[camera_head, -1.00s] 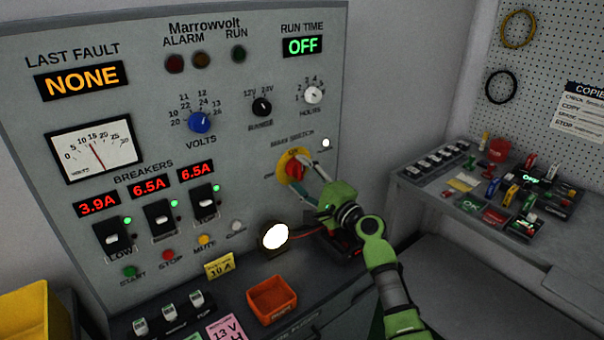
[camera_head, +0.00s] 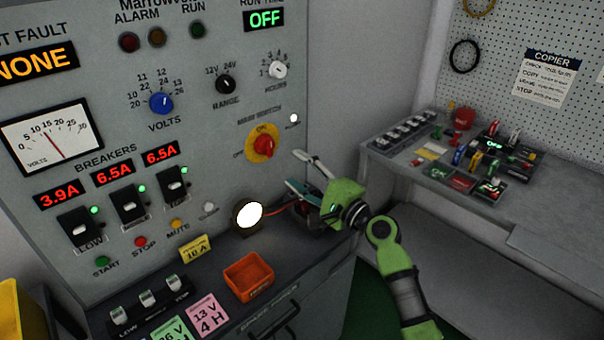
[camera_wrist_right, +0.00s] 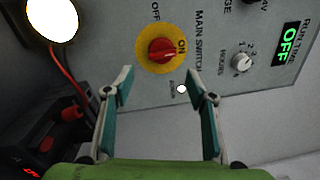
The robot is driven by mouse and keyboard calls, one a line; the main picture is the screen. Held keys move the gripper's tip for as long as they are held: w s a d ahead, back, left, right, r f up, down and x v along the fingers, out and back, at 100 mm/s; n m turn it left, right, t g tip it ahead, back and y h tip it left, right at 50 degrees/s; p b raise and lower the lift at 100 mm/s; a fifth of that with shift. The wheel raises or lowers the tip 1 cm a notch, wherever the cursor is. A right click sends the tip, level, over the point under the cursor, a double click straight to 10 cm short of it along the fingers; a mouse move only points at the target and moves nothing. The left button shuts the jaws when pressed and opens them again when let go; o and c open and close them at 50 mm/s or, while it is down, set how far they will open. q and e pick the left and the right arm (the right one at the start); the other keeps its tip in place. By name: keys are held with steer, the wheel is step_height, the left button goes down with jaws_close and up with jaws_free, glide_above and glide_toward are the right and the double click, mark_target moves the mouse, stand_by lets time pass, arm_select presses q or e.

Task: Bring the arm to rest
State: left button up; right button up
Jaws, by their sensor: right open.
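My left gripper is not in view.
An orange bin (camera_head: 248,278) and coloured cards sit on the bench below the panel. A lit round lamp (camera_head: 248,215) and a dark device with a red cable are close to my right gripper. A shelf (camera_head: 400,160) with small items stands at right.

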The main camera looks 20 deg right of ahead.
steer(key=shift+s+d, duration=0.2)
steer(key=shift+s, duration=0.35)
